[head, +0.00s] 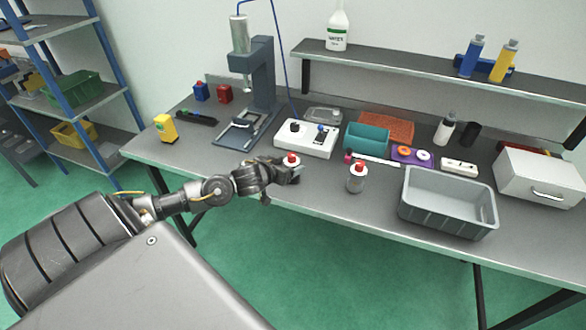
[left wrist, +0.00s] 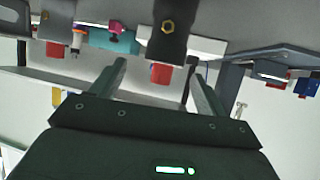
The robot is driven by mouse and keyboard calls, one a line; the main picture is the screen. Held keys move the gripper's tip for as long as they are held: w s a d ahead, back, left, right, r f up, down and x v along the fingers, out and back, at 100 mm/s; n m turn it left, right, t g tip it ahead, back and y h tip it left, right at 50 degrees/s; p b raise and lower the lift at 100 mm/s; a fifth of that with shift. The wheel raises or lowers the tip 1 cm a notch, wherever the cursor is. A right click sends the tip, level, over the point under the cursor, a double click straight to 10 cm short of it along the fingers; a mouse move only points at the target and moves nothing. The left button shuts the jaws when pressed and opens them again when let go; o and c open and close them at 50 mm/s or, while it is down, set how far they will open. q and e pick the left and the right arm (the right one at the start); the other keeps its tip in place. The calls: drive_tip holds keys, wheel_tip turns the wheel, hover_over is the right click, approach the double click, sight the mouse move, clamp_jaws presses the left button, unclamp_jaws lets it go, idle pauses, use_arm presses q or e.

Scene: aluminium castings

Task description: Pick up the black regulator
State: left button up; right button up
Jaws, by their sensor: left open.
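The black regulator, with a red cap (head: 291,160), stands near the front edge of the bench, left of the middle. My left gripper (head: 289,173) is open at it and hides much of its body in the head view. In the left wrist view, which looks upside down, the black body with a brass hex nut (left wrist: 168,27) and its red cap lie between the lines of the two open fingers (left wrist: 156,66). I cannot tell whether a finger touches it. A similar grey regulator with a red cap (head: 357,179) stands to its right. My right gripper is not in view.
A white control box (head: 306,138) stands behind the regulator, with a press stand (head: 262,80) left of it. A teal bin (head: 366,139) and a purple tray (head: 411,155) are farther right. A grey crate (head: 448,216) sits at the front right. The bench front left is clear.

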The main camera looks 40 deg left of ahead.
sight(289, 161)
use_arm(q)
drive_tip(key=shift+w+a, duration=0.15)
drive_tip(key=shift+w, duration=0.15)
drive_tip(key=x, duration=0.1)
drive_tip(key=p+x, duration=0.1)
drive_tip(key=x, duration=0.1)
drive_tip(key=shift+w+a+f+p, duration=0.2)
drive_tip(key=shift+a+f+p, duration=0.05)
drive_tip(key=shift+p, duration=0.05)
drive_tip(key=shift+w+f, duration=0.25)
drive_tip(key=shift+w, duration=0.2)
drive_tip(key=shift+s, duration=0.1)
drive_tip(key=shift+c, duration=0.8)
drive_tip(key=c, duration=1.1)
drive_tip(key=shift+r, duration=0.1)
drive_tip(key=shift+r, duration=0.6)
drive_tip(key=s+r, duration=0.4)
drive_tip(key=s+a+r, duration=0.1)
drive_tip(key=s+r, duration=0.2)
drive_tip(key=s, duration=0.2)
drive_tip(key=s+r, duration=0.4)
drive_tip(key=s, duration=0.1)
drive_tip(key=shift+a+r+b, duration=0.15)
drive_tip(key=shift+r+b, duration=0.15)
